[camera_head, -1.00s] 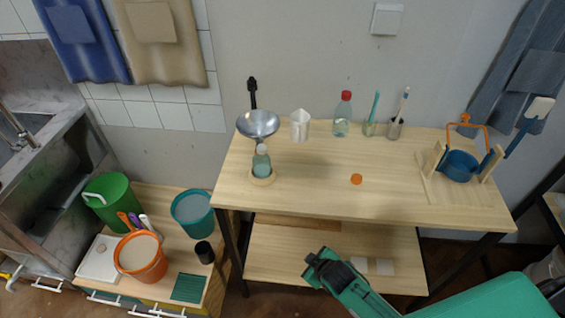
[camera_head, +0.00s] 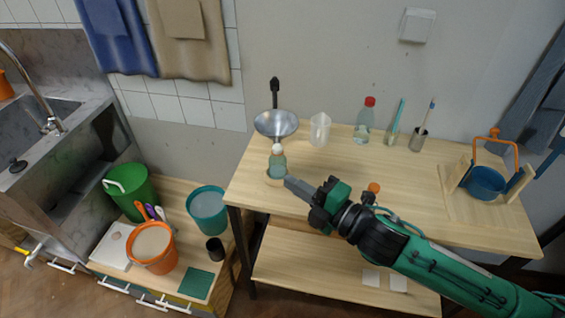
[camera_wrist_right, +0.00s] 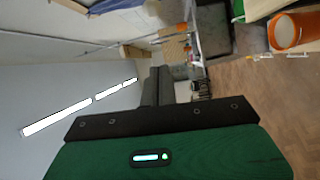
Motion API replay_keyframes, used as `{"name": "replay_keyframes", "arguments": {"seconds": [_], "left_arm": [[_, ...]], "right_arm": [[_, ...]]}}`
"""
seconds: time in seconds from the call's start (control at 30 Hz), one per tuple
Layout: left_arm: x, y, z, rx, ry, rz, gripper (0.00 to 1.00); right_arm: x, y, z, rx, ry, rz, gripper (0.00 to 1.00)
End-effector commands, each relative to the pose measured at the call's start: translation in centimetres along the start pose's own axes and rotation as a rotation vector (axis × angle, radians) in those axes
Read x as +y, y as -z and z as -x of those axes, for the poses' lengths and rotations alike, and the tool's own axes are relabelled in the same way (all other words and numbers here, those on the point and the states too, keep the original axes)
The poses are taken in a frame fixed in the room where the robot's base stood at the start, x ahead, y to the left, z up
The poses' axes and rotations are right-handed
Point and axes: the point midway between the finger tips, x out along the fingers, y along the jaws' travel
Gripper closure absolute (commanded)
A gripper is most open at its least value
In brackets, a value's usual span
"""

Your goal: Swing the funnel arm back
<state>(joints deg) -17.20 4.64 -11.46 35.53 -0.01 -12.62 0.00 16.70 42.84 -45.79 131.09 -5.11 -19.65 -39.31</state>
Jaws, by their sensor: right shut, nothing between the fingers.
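A metal funnel (camera_head: 276,123) hangs on a dark arm (camera_head: 275,92) at the back left of the wooden table. A small bottle (camera_head: 278,164) with a pale top stands below the funnel, in a round wooden holder (camera_head: 272,181). My right gripper (camera_head: 290,183) is shut and empty; its tips are just right of the bottle's lower part in the head view. I cannot tell whether they touch it. In the right wrist view the shut fingers (camera_wrist_right: 166,86) show with nothing between them. My left gripper is not in view.
On the table (camera_head: 410,205) stand a white jug (camera_head: 320,130), a red-capped bottle (camera_head: 364,120), two cups with brushes (camera_head: 418,140), an orange cap (camera_head: 374,187) and a blue pot in a wooden stand (camera_head: 485,182). An orange bucket (camera_head: 152,248) stands lower left.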

Motion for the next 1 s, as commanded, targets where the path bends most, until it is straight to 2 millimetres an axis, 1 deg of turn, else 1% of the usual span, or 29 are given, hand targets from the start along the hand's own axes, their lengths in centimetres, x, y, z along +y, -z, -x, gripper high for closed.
{"name": "replay_keyframes", "arguments": {"seconds": [0.17, 0.63, 0.7, 0.8, 0.9, 1.0], "left_arm": [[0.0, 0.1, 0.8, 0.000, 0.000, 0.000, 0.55], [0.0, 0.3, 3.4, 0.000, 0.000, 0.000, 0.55], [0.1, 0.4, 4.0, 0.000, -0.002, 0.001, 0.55], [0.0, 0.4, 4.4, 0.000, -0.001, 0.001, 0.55], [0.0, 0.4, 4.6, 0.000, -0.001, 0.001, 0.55], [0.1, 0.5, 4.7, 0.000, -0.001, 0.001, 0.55]], "right_arm": [[0.3, 0.0, -1.7, 0.001, -0.003, 0.000, 1.00], [0.3, 0.1, -10.2, 0.000, -0.001, -0.003, 1.00], [0.2, -1.4, -9.4, -0.005, 0.004, 0.001, 1.00], [0.1, -2.6, -9.0, -0.003, 0.003, -0.001, 1.00], [0.0, -3.4, -8.7, -0.002, 0.002, -0.001, 1.00], [0.0, -3.7, -8.6, -0.002, 0.001, -0.002, 1.00]]}}
